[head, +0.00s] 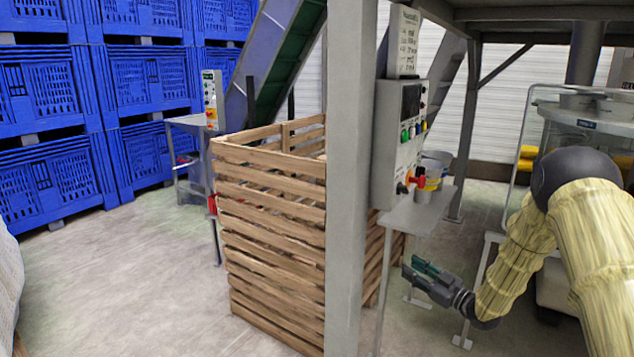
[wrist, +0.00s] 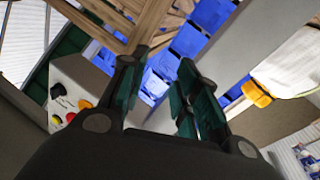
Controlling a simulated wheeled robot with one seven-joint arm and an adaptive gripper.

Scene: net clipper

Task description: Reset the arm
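In the wrist view my gripper (wrist: 160,85) shows two dark fingers with green pads. The fingers stand apart with a gap between them, and nothing is held. The arm reaches in from the right side of the head view, bent down and to the left.
A grey post (head: 348,180) carries a control box (head: 400,145) with buttons and a shelf (head: 418,210). A slatted wooden crate (head: 270,235) stands behind the post. Blue crates (head: 90,100) are stacked at back left. The floor (head: 130,265) at left is clear.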

